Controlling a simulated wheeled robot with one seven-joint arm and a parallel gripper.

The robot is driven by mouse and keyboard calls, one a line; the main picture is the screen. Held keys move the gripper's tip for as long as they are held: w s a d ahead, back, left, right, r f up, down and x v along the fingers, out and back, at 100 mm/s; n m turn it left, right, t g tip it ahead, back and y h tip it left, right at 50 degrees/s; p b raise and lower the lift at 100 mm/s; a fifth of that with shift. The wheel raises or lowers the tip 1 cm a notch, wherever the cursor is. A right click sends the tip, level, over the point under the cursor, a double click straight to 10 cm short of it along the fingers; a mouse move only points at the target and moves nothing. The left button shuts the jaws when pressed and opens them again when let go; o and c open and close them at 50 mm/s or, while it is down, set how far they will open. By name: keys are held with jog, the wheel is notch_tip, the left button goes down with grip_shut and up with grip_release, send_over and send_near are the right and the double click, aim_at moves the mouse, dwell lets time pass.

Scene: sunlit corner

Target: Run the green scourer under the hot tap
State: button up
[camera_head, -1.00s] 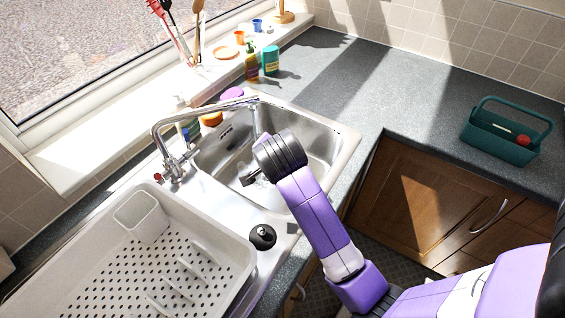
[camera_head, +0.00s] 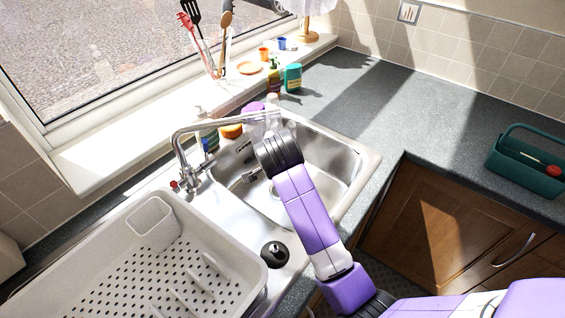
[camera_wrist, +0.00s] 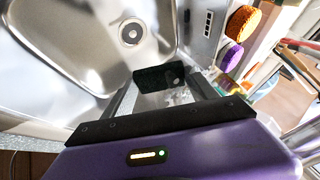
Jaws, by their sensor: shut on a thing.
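My gripper (camera_wrist: 160,88) is shut on a dark green, nearly black scourer (camera_wrist: 158,76), held across its fingertips in the wrist view. Pale, clear streaks beside the scourer in the wrist view look like running water. The steel sink (camera_head: 335,170) lies below, its drain (camera_wrist: 131,33) visible in the wrist view.
A white dish drainer (camera_head: 150,275) fills the left drainboard, with a black round item (camera_head: 275,253) beside it. Orange (camera_head: 231,131) and purple (camera_head: 252,107) items and bottles (camera_head: 273,77) stand behind the sink. A teal caddy (camera_head: 520,170) sits on the clear right worktop.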

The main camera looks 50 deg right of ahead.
dwell(0.4)
jog(key=s+a+p, duration=0.2)
jog(key=s, duration=0.5)
jog(key=shift+s+a+p, duration=0.2)
jog(key=shift+s+p, duration=0.1)
jog(key=shift+s, duration=0.05)
dwell(0.5)
jog(key=shift+r, duration=0.1)
dwell(0.9)
jog(key=s+a+r+p, duration=0.1)
jog(key=s+r+p, duration=0.3)
jog(key=shift+s+a, duration=0.2)
jog(key=shift+s, duration=0.2)
jog(key=shift+f, duration=0.1)
dwell(0.7)
